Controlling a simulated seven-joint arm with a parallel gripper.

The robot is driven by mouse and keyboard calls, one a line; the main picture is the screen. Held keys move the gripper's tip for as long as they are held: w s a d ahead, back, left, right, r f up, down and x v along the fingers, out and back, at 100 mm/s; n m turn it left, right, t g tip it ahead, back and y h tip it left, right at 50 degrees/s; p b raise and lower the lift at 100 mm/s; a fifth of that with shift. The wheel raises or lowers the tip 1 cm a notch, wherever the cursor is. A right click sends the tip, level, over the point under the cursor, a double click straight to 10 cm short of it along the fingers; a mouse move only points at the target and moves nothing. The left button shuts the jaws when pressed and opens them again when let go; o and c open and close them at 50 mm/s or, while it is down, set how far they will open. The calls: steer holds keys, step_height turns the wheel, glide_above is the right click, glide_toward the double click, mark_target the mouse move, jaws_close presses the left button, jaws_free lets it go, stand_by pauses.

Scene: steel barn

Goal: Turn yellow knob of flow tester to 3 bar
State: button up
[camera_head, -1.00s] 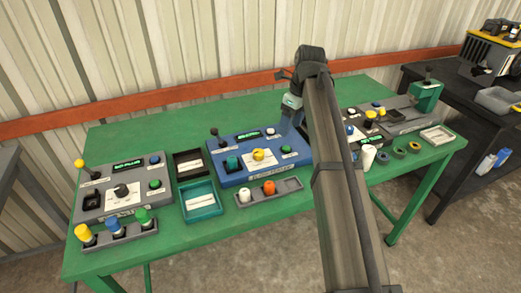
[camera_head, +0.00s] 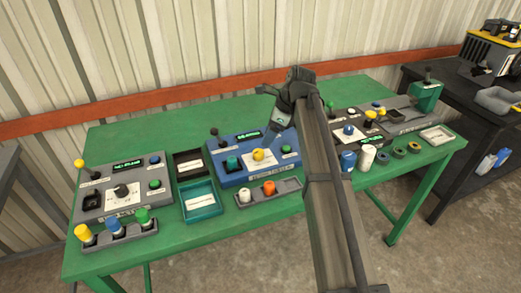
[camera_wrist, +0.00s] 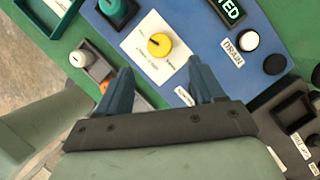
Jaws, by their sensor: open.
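The flow tester (camera_head: 226,172) is a blue box in the middle of the green table. Its yellow knob (camera_head: 258,155) sits on a white dial plate; the wrist view shows the yellow knob (camera_wrist: 159,45) with a dark pointer line. The dial's numbers are too small to read. My gripper (camera_wrist: 172,78) is open and empty, its two blue fingers on either side below the knob in the wrist view, apart from it. In the head view my gripper (camera_head: 283,128) is above and right of the knob, partly hidden by my arm.
On the tester, a teal knob (camera_head: 232,162), a black lever (camera_head: 214,132) and a green button (camera_head: 286,149) stand near the yellow knob. A grey tray (camera_head: 288,186) with white and orange pieces lies in front. Grey panels flank the tester.

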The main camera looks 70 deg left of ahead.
mark_target(259, 151)
steer(key=x, duration=0.8)
steer(key=shift+f, duration=0.1)
steer(key=shift+c, duration=0.4)
steer(key=c, duration=1)
steer(key=shift+a+n, duration=0.1)
steer(key=shift+n, duration=0.3)
steer(key=n+h, duration=0.1)
steer(key=n, duration=0.2)
steer(key=shift+a+g, duration=0.2)
steer(key=shift+g, duration=0.2)
steer(key=n+h, duration=0.1)
steer(key=n, duration=0.2)
steer(key=shift+a+n+h, duration=0.1)
steer(key=shift+n+h, duration=0.2)
steer(key=n+h, duration=0.1)
steer(key=n, duration=0.2)
steer(key=n+h, duration=0.1)
steer(key=n, duration=0.2)
steer(key=shift+a+n+t, duration=0.1)
steer(key=shift+n+t, duration=0.2)
steer(key=shift+t, duration=0.1)
steer(key=shift+h, duration=0.3)
